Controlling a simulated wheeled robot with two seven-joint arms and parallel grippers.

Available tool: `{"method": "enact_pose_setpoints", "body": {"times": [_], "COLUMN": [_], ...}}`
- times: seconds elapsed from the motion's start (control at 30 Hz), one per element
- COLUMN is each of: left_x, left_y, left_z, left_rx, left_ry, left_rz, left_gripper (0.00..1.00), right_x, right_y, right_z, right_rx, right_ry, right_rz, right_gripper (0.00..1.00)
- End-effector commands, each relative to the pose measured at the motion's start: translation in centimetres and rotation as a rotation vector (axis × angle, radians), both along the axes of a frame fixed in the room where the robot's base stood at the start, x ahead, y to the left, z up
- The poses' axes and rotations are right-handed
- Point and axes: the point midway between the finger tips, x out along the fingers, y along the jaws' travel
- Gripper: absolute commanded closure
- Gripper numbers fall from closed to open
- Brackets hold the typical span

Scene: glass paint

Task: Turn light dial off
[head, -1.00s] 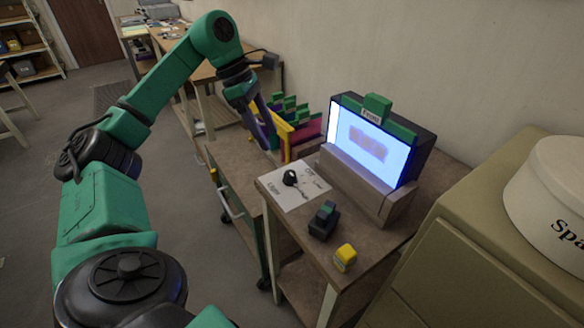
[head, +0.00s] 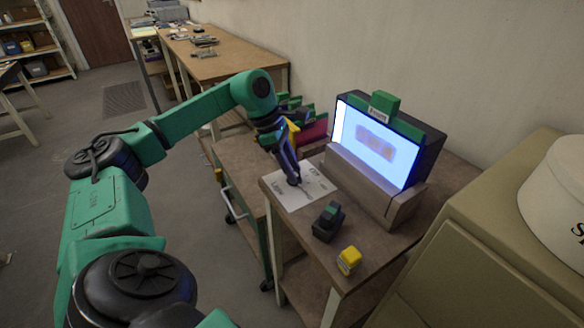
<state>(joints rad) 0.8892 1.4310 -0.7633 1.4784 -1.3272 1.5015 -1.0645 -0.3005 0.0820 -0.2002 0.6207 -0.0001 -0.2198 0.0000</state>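The light dial's white label sheet (head: 290,199) lies on the left front part of the small cart top, with printed words on it. The black dial itself is hidden behind my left gripper (head: 295,182). My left gripper points down at the sheet, right where the dial sits. Its fingers look close together, but whether they are open, shut or around the dial cannot be made out. The lit screen (head: 372,145) stands in a wooden holder behind the sheet and glows white-blue with an orange-brown patch. My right gripper is not in view.
A dark block-shaped tool (head: 328,222) and a yellow block (head: 348,260) stand on the cart in front of the screen. A beige cabinet (head: 470,240) with a white round container (head: 556,190) is at the right. Coloured racks stand behind my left gripper.

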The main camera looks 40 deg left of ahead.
Motion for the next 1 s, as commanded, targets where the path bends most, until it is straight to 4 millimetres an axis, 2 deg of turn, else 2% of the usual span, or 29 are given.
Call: {"method": "enact_pose_setpoints", "body": {"times": [0.27,0.47,1.0], "left_x": [0.0,-0.1,-0.3], "left_y": [0.0,0.0,-0.2], "left_z": [0.0,-0.1,0.0], "left_rx": [0.0,0.001,0.002], "left_ry": [-0.001,-0.001,-0.003], "left_rz": [0.021,0.099,0.557], "left_gripper": [1.0,1.0,1.0], "right_x": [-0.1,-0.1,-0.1], "right_y": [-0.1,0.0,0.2], "right_z": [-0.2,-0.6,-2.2], "right_rx": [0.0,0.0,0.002], "right_ry": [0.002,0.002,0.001], "right_rz": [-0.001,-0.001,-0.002], "right_gripper": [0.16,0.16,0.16]}}
